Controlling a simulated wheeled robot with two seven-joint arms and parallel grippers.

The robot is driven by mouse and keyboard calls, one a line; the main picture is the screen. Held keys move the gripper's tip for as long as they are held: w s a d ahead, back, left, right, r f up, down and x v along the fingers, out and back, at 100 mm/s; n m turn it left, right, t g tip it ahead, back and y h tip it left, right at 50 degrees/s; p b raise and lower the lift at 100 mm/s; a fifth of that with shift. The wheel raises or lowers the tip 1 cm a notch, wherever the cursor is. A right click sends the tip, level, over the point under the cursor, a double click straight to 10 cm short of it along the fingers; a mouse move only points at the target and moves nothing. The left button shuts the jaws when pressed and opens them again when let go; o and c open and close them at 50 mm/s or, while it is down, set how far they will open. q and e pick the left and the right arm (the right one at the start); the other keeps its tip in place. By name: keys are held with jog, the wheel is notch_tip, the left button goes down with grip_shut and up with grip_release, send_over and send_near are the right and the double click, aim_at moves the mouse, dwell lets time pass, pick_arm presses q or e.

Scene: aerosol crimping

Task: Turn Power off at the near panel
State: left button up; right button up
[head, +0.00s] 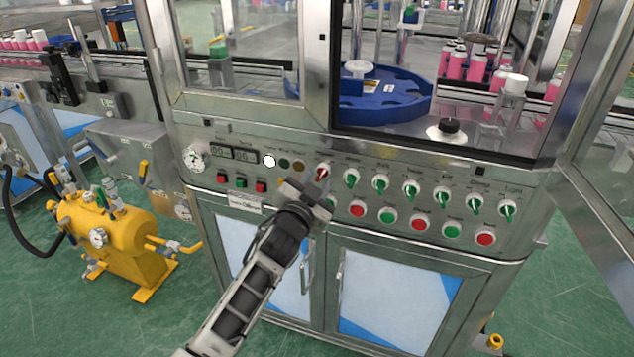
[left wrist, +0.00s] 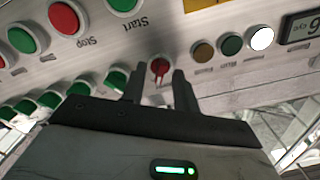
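The near panel (head: 300,155) is a steel control strip on the machine front. Its red rotary knob (head: 322,171) is at the left end of a row of green knobs and also shows in the left wrist view (left wrist: 160,67). Its label cannot be read. My left gripper (head: 312,187) is at the panel just below this knob. In the left wrist view its two fingers (left wrist: 160,88) are apart, with the red knob showing between their tips and a gap on each side. Whether the fingers touch it cannot be told. My right gripper is not in view.
Several green knobs (head: 381,184) continue to the right, with red and green push buttons (head: 388,215) below. A white lamp (head: 269,160) is bright beside dark green and amber ones. A yellow tank (head: 112,235) stands left on the green floor. An open glass door (head: 590,130) juts out right.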

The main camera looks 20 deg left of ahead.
pick_arm(q)
jog(key=shift+w, duration=0.15)
grip_shut()
